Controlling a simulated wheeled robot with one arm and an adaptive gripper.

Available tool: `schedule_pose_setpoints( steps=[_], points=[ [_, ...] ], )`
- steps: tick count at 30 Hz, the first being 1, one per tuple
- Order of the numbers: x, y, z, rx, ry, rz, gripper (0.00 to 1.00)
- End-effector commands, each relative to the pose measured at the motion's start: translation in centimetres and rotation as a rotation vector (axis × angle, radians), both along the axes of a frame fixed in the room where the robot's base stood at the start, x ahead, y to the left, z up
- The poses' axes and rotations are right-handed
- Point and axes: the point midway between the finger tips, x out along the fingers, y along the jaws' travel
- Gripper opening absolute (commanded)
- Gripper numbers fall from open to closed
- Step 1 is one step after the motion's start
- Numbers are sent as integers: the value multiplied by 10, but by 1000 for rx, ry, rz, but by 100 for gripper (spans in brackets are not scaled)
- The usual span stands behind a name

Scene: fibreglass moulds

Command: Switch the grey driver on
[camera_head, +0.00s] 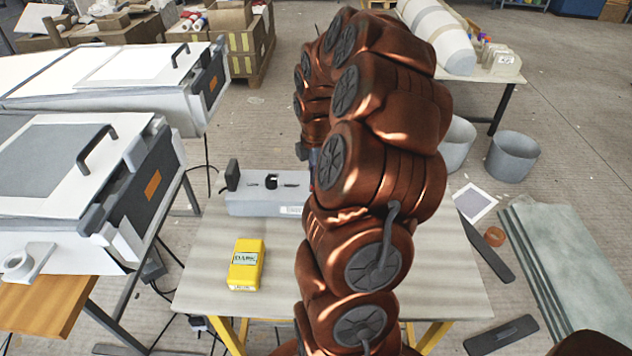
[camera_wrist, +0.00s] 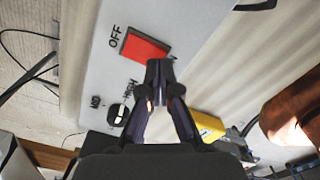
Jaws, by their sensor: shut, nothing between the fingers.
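The grey driver (camera_head: 268,197) is a box on the table, left of my arm in the head view. Its grey top panel (camera_wrist: 100,60) fills much of the wrist view. A red rocker switch (camera_wrist: 146,47) sits on it, with "OFF" printed at its left end. The lettering at its right end is partly hidden by my fingers. A small black control (camera_wrist: 117,115) marked "HIGH" is lower left. My gripper (camera_wrist: 158,68) is shut and empty, its tips at the switch's lower right edge; I cannot tell whether they touch.
A yellow box (camera_head: 246,265) lies on the table (camera_head: 215,285) in front of the driver; it also shows in the wrist view (camera_wrist: 208,126). Cased machines with black handles (camera_head: 97,150) stand left. Grey-green sheets (camera_head: 560,260) lie on the floor right.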

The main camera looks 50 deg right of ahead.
Motion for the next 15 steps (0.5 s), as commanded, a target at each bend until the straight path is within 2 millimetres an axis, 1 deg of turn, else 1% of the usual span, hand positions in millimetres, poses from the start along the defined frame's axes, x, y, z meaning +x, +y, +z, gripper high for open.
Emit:
schedule_pose_setpoints(
  steps=[15],
  points=[
    [0,0,-7,0,0,0,0]
  ],
)
